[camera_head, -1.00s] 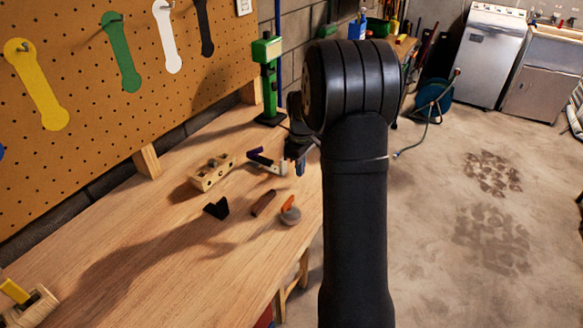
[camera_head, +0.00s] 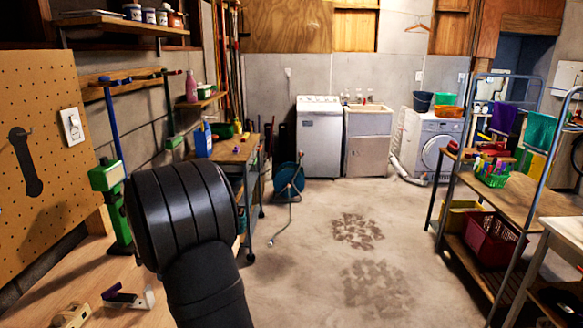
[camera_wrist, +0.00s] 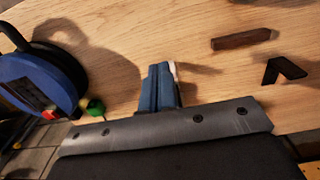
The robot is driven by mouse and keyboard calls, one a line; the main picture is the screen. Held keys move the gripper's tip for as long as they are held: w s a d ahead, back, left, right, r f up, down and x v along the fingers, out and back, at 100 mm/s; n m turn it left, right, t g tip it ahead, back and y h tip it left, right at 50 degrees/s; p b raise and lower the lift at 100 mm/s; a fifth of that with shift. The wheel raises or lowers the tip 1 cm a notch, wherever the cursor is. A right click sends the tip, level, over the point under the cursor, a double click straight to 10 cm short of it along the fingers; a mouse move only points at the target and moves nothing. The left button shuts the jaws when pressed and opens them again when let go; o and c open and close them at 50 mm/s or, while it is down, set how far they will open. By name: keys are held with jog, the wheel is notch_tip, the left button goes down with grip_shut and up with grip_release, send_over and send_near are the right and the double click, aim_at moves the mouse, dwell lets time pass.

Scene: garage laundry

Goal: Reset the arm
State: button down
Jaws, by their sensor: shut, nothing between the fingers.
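My gripper (camera_wrist: 161,82) shows in the wrist view with its two blue-grey fingers shut together and nothing between them. It points over the wooden workbench (camera_wrist: 130,35). In the head view my black arm fills the lower left, and my gripper is hidden behind it. A dark brown wooden piece (camera_wrist: 241,39) and a black angled piece (camera_wrist: 285,71) lie on the bench to the right of the fingers, apart from them. A small pale thing sits close beside the right finger; I cannot tell what it is.
In the wrist view a blue round object (camera_wrist: 40,82) stands left of my gripper. In the head view a green stand (camera_head: 112,195) rises by the arm, near the pegboard (camera_head: 50,200). A shelf rack (camera_head: 525,190) stands right. The middle floor (camera_head: 340,270) is clear.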

jog(key=f, duration=0.9)
jog(key=shift+a+f, duration=0.1)
jog(key=shift+a, duration=0.2)
jog(key=a, duration=0.3)
jog(key=shift+a+f, duration=0.1)
jog(key=shift+f, duration=0.1)
jog(key=shift+d, duration=0.25)
